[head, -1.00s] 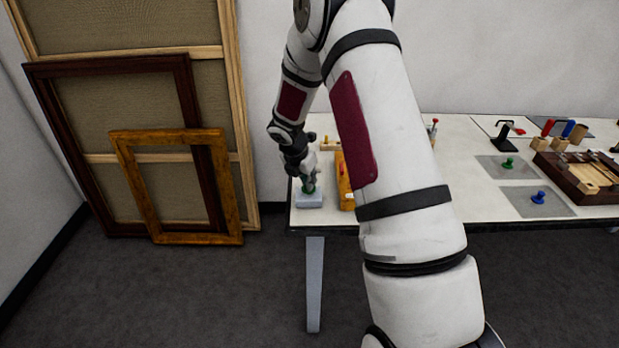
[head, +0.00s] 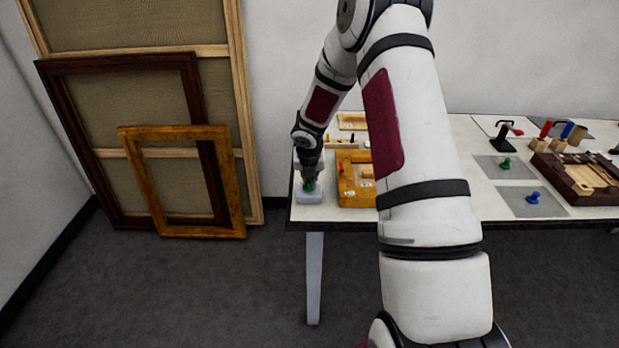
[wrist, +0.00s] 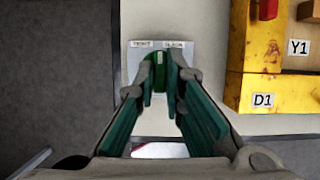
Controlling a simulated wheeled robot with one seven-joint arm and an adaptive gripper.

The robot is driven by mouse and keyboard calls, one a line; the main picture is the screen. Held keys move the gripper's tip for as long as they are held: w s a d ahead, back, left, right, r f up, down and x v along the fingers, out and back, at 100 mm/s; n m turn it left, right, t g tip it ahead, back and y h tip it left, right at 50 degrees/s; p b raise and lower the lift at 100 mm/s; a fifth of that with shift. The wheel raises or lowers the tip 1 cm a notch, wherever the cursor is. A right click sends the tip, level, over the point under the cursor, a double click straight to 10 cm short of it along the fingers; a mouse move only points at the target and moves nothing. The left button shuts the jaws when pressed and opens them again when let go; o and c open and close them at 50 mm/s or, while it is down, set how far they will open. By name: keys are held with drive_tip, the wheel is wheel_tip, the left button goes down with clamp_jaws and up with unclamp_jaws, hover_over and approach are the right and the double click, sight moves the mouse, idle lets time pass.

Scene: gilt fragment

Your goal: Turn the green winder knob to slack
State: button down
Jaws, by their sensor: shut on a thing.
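The green winder knob (head: 309,186) stands on a pale grey block (head: 309,197) at the table's front left corner. In the wrist view the knob (wrist: 160,62) sits between my fingertips, with the block's plate (wrist: 140,72) behind it. The plate has two small labels at its far edge: the left one seems to read "TIGHT" and the right one "SLACK" (wrist: 175,44). My gripper (head: 309,180) points down from above and is shut on the knob; in the wrist view its fingers (wrist: 161,75) press on both sides.
Picture frames (head: 183,233) lean on the wall at left. Green (head: 505,163) and blue (head: 533,198) knob-shaped pieces lie on grey mats farther right.

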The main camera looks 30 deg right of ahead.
idle(0.3)
drive_tip(key=c, duration=1.7)
unclamp_jaws()
drive_tip(key=v, duration=1.2)
drive_tip(key=shift+f, duration=0.1)
